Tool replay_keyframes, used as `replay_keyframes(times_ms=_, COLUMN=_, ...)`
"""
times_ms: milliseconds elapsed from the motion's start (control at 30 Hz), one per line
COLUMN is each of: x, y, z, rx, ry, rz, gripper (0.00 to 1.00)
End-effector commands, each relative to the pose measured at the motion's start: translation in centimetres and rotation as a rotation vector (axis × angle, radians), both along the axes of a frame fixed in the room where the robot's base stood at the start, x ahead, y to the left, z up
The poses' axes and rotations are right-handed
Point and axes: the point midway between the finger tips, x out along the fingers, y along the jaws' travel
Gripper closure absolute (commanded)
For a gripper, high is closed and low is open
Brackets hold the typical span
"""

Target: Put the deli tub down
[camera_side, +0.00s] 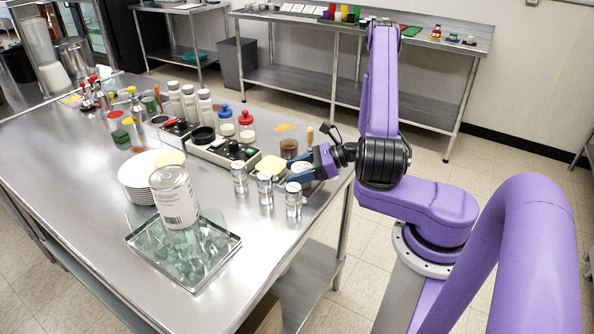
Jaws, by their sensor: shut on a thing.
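My gripper (300,170), with blue fingers, is at the right end of the steel table. It is shut on a pale, round-topped tub (302,170), which looks like the deli tub. The fingers and the jars in front hide part of it. I cannot tell whether its base touches the tabletop (85,205) or is slightly above it.
A large can (174,198) stands over a glassy tray (215,262), near stacked plates (137,184).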

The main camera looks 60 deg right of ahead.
Motion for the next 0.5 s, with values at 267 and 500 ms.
replay_keyframes(times_ms=267, x=0.0, y=-0.01, z=-0.2, rx=0.001, ry=0.001, rz=0.0, gripper=0.12)
replay_keyframes(times_ms=500, x=0.0, y=-0.02, z=-0.05, rx=0.0, ry=0.0, rz=-0.001, gripper=0.12)
